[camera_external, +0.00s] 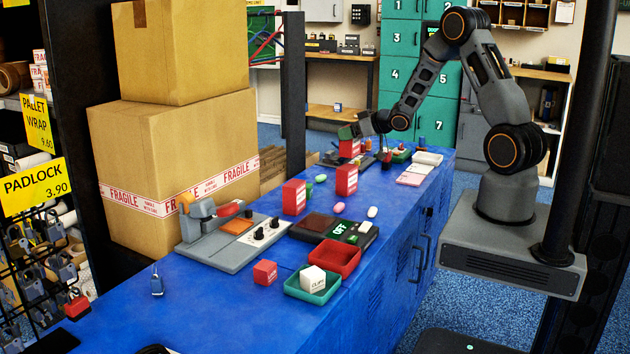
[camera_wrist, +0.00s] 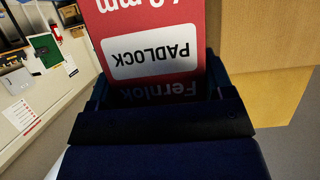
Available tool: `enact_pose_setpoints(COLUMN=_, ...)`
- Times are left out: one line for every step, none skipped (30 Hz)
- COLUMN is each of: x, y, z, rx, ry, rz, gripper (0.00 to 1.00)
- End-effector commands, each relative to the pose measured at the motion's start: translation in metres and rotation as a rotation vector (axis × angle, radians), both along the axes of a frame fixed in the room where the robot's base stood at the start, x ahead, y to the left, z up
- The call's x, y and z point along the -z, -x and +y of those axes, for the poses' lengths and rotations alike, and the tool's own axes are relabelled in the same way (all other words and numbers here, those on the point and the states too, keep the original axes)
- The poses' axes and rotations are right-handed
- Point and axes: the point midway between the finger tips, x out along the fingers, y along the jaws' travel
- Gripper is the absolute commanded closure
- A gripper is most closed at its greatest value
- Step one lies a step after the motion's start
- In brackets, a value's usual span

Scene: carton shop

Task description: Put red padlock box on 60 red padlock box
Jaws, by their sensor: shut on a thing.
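My gripper (camera_external: 358,132) is shut on a red padlock box (camera_external: 349,148) above the far part of the blue bench. In the wrist view the held box (camera_wrist: 150,20) reads "PADLOCK" and "Fernlok" upside down; its size number is cut off at the top edge. My dark jaws (camera_wrist: 158,98) hide its near end. Two more red boxes stand upright on the bench, one on the left (camera_external: 294,197) and one on the right (camera_external: 346,180). Their labels are too small to read, so I cannot tell which is the 60 box.
A smaller red box (camera_external: 265,272) lies near a red tray (camera_external: 351,262) and a green tray (camera_external: 325,294) holding a white box. A scale (camera_external: 358,230) and a grey device (camera_external: 225,255) occupy mid-bench. Large cartons (camera_external: 160,150) rise at left. The near bench is mostly clear.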

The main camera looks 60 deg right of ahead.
Motion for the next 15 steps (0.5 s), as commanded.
enact_pose_setpoints(x=0.003, y=-0.002, z=-0.001, rx=0.0, ry=0.0, rz=-0.001, gripper=0.53)
enact_pose_setpoints(x=0.004, y=-0.003, z=-0.001, rx=0.0, ry=0.0, rz=-0.001, gripper=0.53)
enact_pose_setpoints(x=0.004, y=-0.004, z=-0.001, rx=0.0, ry=0.0, rz=-0.001, gripper=0.53)
enact_pose_setpoints(x=0.005, y=-0.005, z=-0.002, rx=0.0, ry=0.0, rz=-0.001, gripper=0.53)
enact_pose_setpoints(x=0.006, y=-0.006, z=-0.002, rx=0.0, ry=0.0, rz=-0.001, gripper=0.53)
enact_pose_setpoints(x=0.009, y=-0.008, z=-0.003, rx=0.0, ry=0.0, rz=0.0, gripper=0.53)
enact_pose_setpoints(x=0.013, y=-0.01, z=-0.003, rx=0.0, ry=-0.001, rz=0.001, gripper=0.53)
enact_pose_setpoints(x=0.017, y=-0.01, z=-0.003, rx=0.001, ry=-0.002, rz=0.002, gripper=0.53)
enact_pose_setpoints(x=0.023, y=-0.01, z=-0.003, rx=0.0, ry=-0.002, rz=0.004, gripper=0.53)
enact_pose_setpoints(x=0.026, y=-0.01, z=-0.003, rx=0.0, ry=-0.002, rz=0.003, gripper=0.53)
enact_pose_setpoints(x=0.03, y=-0.009, z=-0.003, rx=0.001, ry=-0.003, rz=0.003, gripper=0.53)
enact_pose_setpoints(x=0.034, y=-0.01, z=-0.003, rx=0.001, ry=-0.002, rz=0.002, gripper=0.53)
enact_pose_setpoints(x=0.036, y=-0.01, z=-0.003, rx=0.0, ry=-0.001, rz=0.001, gripper=0.53)
enact_pose_setpoints(x=0.039, y=-0.01, z=-0.003, rx=0.0, ry=-0.001, rz=0.001, gripper=0.53)
enact_pose_setpoints(x=0.04, y=-0.01, z=-0.003, rx=0.0, ry=-0.001, rz=0.0, gripper=0.53)
